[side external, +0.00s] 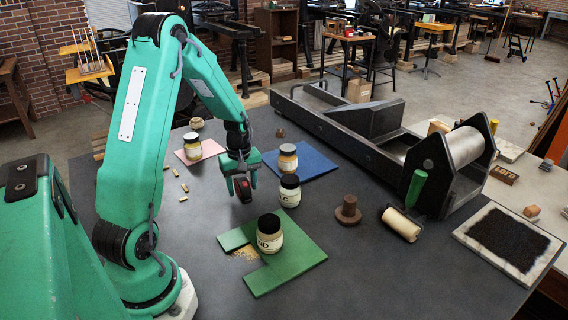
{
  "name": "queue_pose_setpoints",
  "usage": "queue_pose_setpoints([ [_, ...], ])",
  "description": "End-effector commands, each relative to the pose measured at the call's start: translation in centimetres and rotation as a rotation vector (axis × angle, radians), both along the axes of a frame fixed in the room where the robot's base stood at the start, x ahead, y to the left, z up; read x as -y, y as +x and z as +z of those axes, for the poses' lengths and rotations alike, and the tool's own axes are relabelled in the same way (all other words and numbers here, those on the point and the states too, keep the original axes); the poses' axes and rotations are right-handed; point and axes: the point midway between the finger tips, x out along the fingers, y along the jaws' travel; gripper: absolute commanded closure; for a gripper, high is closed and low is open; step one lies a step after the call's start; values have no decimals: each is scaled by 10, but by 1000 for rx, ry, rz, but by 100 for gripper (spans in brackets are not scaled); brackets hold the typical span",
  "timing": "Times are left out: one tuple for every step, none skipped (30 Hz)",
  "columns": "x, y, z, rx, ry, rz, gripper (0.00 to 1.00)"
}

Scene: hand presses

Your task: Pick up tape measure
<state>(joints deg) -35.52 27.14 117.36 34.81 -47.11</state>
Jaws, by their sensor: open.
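My gripper (241,182) points down over the dark table, left of the white jar with a black lid, and its jaws are open. A small dark block with a red patch (243,190) shows right at the fingertips. It may be the tape measure, but it is too small to tell for sure. I cannot tell whether it touches the fingers or the table. No other thing in view looks clearly like a tape measure.
Jars stand close by: a black-lidded one (290,191), an orange-labelled one (287,158) and one on the green sheet (269,236). A brown knob-shaped piece (348,210), a roller (401,224) and the press (455,155) are to the right.

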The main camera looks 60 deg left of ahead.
Motion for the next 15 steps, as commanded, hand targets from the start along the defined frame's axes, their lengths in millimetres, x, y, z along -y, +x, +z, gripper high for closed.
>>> queue_pose_setpoints([
  [0,0,0,0,0,0,47],
  [0,0,0,0,0,0,53],
  [0,0,0,0,0,0,61],
  [0,0,0,0,0,0,67],
  [0,0,0,0,0,0,73],
  [0,0,0,0,0,0,81],
  [0,0,0,0,0,0,87],
  [0,0,0,0,0,0,93],
  [0,0,0,0,0,0,100],
  [0,0,1,1,1,0,100],
  [0,0,1,1,1,0,100],
  [0,0,1,1,1,0,100],
  [0,0,1,1,1,0,100],
  [0,0,1,1,1,0,100],
  [0,0,1,1,1,0,100],
])
